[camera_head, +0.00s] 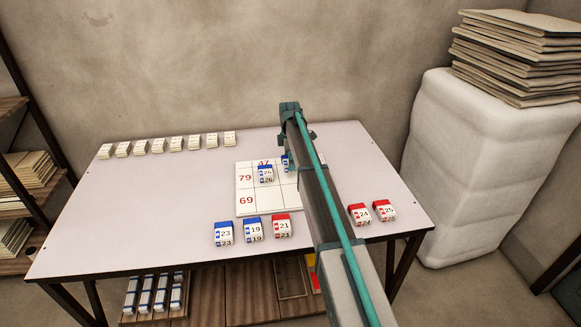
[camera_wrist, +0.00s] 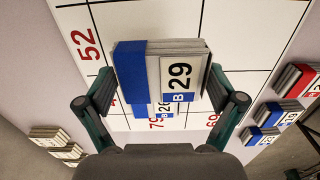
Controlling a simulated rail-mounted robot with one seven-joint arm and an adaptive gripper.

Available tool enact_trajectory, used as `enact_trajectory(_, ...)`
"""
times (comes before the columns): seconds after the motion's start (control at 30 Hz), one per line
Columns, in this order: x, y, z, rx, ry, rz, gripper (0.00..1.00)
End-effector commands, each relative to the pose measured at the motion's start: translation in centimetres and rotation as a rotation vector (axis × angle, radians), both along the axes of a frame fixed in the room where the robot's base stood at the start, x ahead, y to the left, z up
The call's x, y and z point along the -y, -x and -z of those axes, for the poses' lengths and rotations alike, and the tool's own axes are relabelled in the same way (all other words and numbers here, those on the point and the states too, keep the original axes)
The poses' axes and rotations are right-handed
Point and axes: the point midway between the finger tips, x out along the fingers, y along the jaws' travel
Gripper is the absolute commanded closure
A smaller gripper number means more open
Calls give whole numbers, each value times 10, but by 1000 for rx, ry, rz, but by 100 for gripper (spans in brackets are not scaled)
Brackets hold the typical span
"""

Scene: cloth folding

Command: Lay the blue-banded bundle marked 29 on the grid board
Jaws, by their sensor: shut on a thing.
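The blue-banded bundle marked 29 (camera_wrist: 178,76) is held between the two fingers of my gripper (camera_wrist: 162,88) in the wrist view. It is over the white grid board (camera_wrist: 245,30) with red numbers; I cannot tell whether it touches the board. In the head view, the board (camera_head: 262,203) lies on the table, partly hidden by my arm. A blue-banded bundle marked 26 (camera_head: 265,174) lies on it, and also shows below bundle 29 in the wrist view (camera_wrist: 166,110). A blue bit at the arm's left edge (camera_head: 286,163) is probably bundle 29. My fingers are hidden there.
Blue-banded bundles 23 (camera_head: 223,234) and 19 (camera_head: 253,230) and red-banded 21 (camera_head: 282,226) stand in front of the board. Red-banded 24 (camera_head: 360,214) and 25 (camera_head: 384,211) are to the right. Several pale blocks (camera_head: 175,144) line the table's back-left edge. The table's left is clear.

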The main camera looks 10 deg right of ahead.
Motion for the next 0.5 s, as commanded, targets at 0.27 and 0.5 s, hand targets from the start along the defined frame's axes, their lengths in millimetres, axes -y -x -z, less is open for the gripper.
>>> enact_trajectory(0.27, 4, -12, 14, 0, 0, 0, 42)
enact_trajectory(0.5, 6, -14, 42, -1, 0, 0, 42)
